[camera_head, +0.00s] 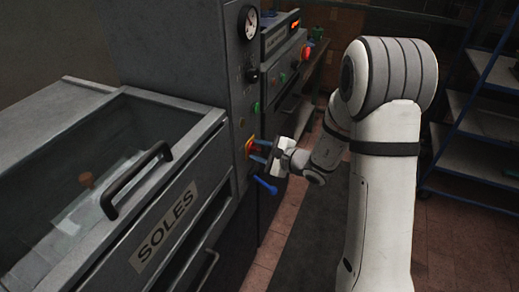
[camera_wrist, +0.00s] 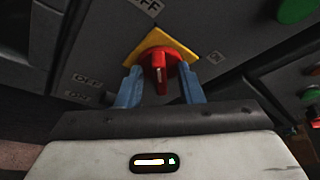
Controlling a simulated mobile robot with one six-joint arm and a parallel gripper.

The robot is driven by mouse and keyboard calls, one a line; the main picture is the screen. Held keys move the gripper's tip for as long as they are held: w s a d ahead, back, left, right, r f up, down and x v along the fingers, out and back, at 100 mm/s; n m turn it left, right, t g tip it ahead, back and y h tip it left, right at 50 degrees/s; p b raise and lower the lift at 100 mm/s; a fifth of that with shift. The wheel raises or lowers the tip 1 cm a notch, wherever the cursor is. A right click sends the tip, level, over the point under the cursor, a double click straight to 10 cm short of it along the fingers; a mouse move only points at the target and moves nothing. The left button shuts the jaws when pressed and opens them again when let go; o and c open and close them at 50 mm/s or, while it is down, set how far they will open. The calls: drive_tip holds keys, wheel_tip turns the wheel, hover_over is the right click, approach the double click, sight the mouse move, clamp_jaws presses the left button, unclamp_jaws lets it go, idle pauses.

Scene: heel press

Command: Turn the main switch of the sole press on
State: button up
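The sole press is a grey machine (camera_head: 185,60) with a drawer labelled SOLES (camera_head: 165,226). Its main switch is a red rotary knob on a yellow plate (camera_head: 250,144), low on the front panel. In the wrist view the red knob (camera_wrist: 160,64) sits in the upper middle, on its yellow plate (camera_wrist: 181,42). My gripper (camera_head: 257,160) is at the panel. In the wrist view its two blue fingers (camera_wrist: 160,86) stand apart, one on each side of the knob. A gap seems to show on both sides; contact cannot be told. OFF labels (camera_wrist: 145,7) show near the plate.
The drawer's black handle (camera_head: 136,180) juts out at left. A gauge (camera_head: 249,22) and green button (camera_head: 256,108) are above the switch. A second control panel stands behind; blue-framed shelves (camera_head: 480,120) stand at right.

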clamp_jaws()
idle(0.4)
drive_tip(key=shift+m, duration=0.3)
drive_tip(key=m+g+p, duration=0.2)
drive_tip(key=shift+w+r+m, duration=0.15)
drive_tip(key=shift+m, duration=0.15)
drive_tip(key=shift+w+d+f+m+g+y+p, duration=0.1)
drive_tip(key=shift+m+g+y+p, duration=0.45)
drive_tip(key=shift+m+g+p, duration=0.7)
drive_tip(key=shift+w+d+f+m+g+y+p, duration=0.15)
drive_tip(key=shift+m+g+y+p, duration=0.45)
drive_tip(key=shift+m+p, duration=1.05)
drive_tip(key=shift+w+a+r+m+g+y+p, duration=0.1)
drive_tip(key=shift+m+g+y+p, duration=0.35)
drive_tip(key=shift+m+g+p, duration=1)
drive_tip(key=shift+f+m+t, duration=0.1)
drive_tip(key=shift+m+t, duration=0.25)
drive_tip(key=shift+t, duration=0.05)
